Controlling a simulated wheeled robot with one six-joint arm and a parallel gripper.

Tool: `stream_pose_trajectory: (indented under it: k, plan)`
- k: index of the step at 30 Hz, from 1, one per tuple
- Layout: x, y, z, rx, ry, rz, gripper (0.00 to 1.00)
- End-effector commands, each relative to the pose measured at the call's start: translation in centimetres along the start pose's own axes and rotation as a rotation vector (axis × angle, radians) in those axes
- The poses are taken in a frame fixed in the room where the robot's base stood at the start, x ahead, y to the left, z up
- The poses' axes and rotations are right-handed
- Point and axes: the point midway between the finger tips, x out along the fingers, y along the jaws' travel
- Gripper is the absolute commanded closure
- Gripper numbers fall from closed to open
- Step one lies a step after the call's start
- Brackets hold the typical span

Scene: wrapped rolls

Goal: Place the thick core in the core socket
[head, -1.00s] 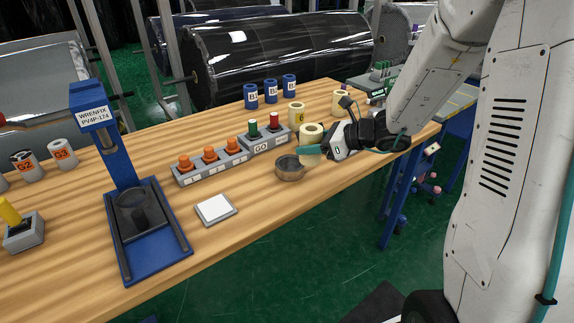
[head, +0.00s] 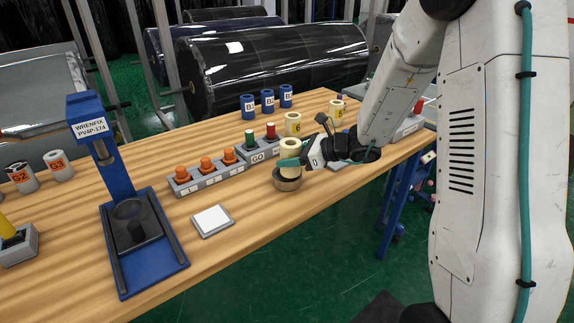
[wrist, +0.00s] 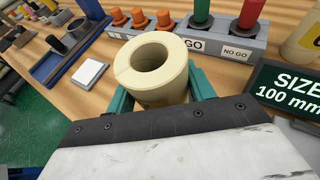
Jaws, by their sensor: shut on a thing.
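The thick core (head: 289,148) is a cream, thick-walled tube standing upright. My gripper (head: 291,162) is shut on its sides; the core also shows in the wrist view (wrist: 152,70) between the teal fingers. A round, shallow brown-grey cup (head: 287,184), which looks like the core socket, sits on the bench right under the core. In the head view the core's lower end overlaps the cup's opening. I cannot tell whether it is inside or just above it. The cup is hidden in the wrist view.
Behind the cup is a GO/NO GO block (head: 262,149) with green and red plugs, beside a grey block with orange knobs (head: 206,178). Other cream cores (head: 293,123) and blue cores (head: 267,101) stand farther back. A white pad (head: 212,219) and a blue press (head: 143,250) lie left.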

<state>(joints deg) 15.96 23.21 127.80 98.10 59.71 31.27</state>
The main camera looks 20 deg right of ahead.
Motion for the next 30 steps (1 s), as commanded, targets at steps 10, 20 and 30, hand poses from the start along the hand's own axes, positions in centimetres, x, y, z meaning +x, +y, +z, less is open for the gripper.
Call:
stream_pose_trajectory:
  k: [10, 20, 30]
  plan:
    - [2.3, -0.8, -2.0, 0.006, 0.002, 0.001, 0.73]
    - [2.6, -0.8, -2.9, 0.0, 0.0, 0.0, 0.73]
    - [2.7, -0.8, -3.1, 0.0, 0.0, 0.0, 0.25]
